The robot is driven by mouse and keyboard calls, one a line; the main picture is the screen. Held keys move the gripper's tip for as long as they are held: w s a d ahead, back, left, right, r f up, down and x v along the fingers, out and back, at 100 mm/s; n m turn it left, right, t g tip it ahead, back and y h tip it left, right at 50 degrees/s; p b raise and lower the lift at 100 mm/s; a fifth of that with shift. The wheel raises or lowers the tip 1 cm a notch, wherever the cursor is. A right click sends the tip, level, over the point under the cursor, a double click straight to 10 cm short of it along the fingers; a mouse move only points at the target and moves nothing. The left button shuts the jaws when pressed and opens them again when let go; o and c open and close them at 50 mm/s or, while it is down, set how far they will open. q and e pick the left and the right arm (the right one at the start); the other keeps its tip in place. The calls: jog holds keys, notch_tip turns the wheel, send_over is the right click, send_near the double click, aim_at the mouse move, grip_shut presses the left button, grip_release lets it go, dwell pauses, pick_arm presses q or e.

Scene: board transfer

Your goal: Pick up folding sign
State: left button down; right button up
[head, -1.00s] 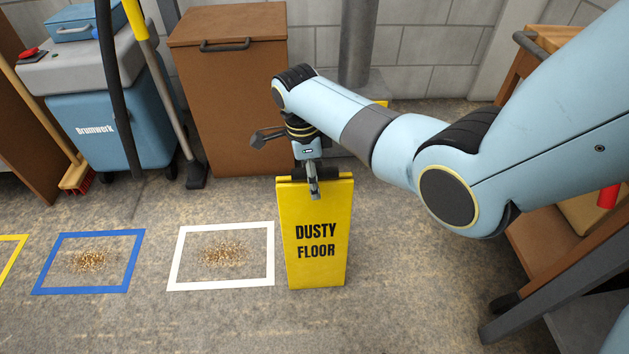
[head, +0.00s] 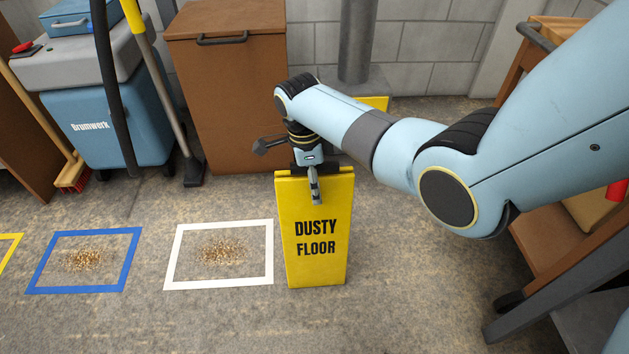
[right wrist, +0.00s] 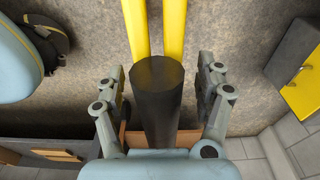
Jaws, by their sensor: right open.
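The folding sign (head: 316,265) is yellow with "DUSTY FLOOR" in black and stands upright on the floor in the head view. In the right wrist view its two yellow panels (right wrist: 174,28) show edge-on from above, with its dark round handle (right wrist: 158,105) below them in the picture. My right gripper (head: 314,188) is at the top of the sign. In the right wrist view its fingers (right wrist: 161,78) are open, one on each side of the handle, with a gap on both sides. My left gripper is not in view.
A white frame (head: 268,254) and a blue frame (head: 128,262) on the floor each surround scattered debris. A brown bin (head: 235,100), a blue cleaning machine (head: 100,140) and a broom (head: 72,178) stand behind. A wooden cart (head: 545,235) stands at the right.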

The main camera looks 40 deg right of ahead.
jog(key=shift+f, duration=0.15)
jog(key=shift+c, duration=0.4)
grip_shut()
